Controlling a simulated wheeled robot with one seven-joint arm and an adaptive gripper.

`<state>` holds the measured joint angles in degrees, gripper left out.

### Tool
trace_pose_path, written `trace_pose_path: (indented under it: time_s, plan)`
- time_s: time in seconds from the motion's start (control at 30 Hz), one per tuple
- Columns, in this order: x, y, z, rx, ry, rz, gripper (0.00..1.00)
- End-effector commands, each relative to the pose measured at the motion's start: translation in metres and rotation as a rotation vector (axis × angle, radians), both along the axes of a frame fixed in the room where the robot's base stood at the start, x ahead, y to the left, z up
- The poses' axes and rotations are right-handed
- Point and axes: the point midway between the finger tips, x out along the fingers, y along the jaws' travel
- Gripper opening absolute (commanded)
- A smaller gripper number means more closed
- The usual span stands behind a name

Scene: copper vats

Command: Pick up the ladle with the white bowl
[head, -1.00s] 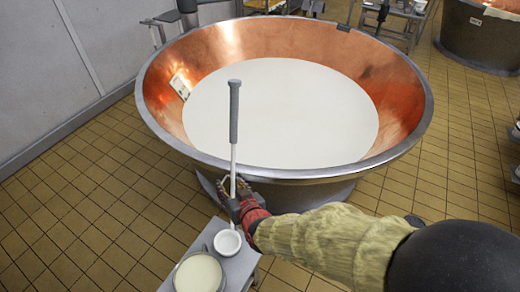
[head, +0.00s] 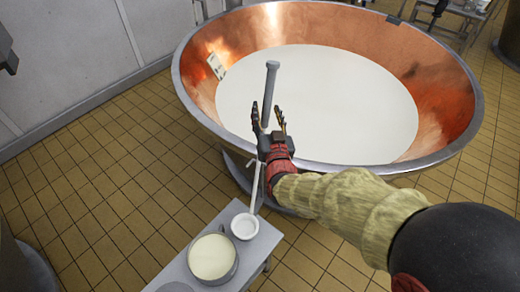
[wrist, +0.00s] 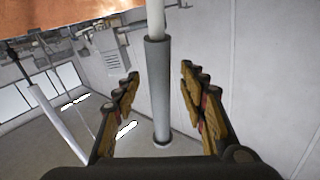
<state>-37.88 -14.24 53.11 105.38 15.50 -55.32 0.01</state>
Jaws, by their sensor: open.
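The ladle stands nearly upright, its grey handle (head: 270,90) at the top, a thin pale shaft (head: 256,188) below, and its white bowl (head: 244,226) on a small metal table (head: 203,249). My gripper (head: 268,115) is raised at the height of the handle, its fingers open and pointing up in the head view. In the wrist view the grey handle (wrist: 157,90) lies between the two spread fingers, with visible gaps on both sides. My gripper hides part of the shaft in the head view.
A round pot of pale liquid (head: 212,257) stands on the table beside the bowl. A large copper vat (head: 440,85), filled with white liquid, stands just behind my gripper. Tiled floor (head: 90,200) is free to the left.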

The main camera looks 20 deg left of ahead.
Motion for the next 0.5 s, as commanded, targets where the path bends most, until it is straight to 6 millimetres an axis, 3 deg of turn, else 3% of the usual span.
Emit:
trace_pose_path:
  time_s: [0.1, 0.37, 0.5]
  plan:
    - [0.0104, 0.004, -0.0012, 0.0, 0.0, -0.001, 0.42]
    - [0.0126, 0.0054, -0.0002, 0.0, 0.001, 0.0, 0.42]
    - [0.0124, 0.0054, -0.0003, 0.0, 0.001, 0.0, 0.35]
